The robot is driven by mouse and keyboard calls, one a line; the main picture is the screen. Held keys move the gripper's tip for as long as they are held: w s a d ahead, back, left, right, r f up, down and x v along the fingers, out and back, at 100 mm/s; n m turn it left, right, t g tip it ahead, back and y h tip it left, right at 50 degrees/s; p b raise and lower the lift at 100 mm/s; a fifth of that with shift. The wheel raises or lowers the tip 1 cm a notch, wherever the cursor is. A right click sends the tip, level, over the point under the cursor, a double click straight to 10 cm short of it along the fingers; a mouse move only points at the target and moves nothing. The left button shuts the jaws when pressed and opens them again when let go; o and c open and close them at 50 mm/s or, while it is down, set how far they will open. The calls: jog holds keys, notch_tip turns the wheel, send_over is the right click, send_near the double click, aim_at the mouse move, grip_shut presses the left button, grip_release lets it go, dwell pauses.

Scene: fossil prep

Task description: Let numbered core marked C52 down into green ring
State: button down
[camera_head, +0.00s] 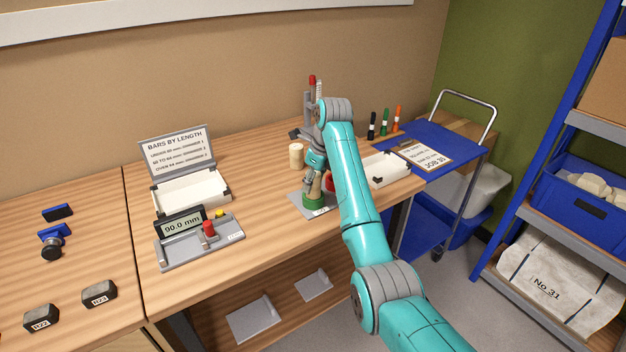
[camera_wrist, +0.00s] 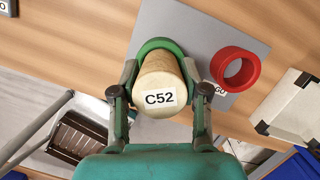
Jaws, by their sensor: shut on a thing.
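The core marked C52 (camera_wrist: 160,90) is a tan cylinder with a white label on its end face. My gripper (camera_wrist: 158,95) is shut on it, one finger on each side. In the head view my gripper (camera_head: 315,178) is low over the green ring (camera_head: 314,202), which lies on a grey plate. In the wrist view the green ring (camera_wrist: 158,44) shows as an arc around the far end of the core. The core's lower end meets or overlaps the ring; I cannot tell how deep it sits. The near side of the ring is hidden by the core.
A red ring (camera_wrist: 235,69) stands right of the core on the grey plate (camera_wrist: 207,35). A pale cylinder (camera_head: 296,155) stands behind my gripper. A white tray (camera_head: 385,168) is to the right, and a gauge reading 90.0 mm (camera_head: 181,226) to the left.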

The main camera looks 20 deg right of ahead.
jog(key=shift+f, duration=1.15)
dwell(0.6)
jog(key=shift+r, duration=0.1)
jog(key=shift+r, duration=2.9)
jog(key=shift+d, duration=0.1)
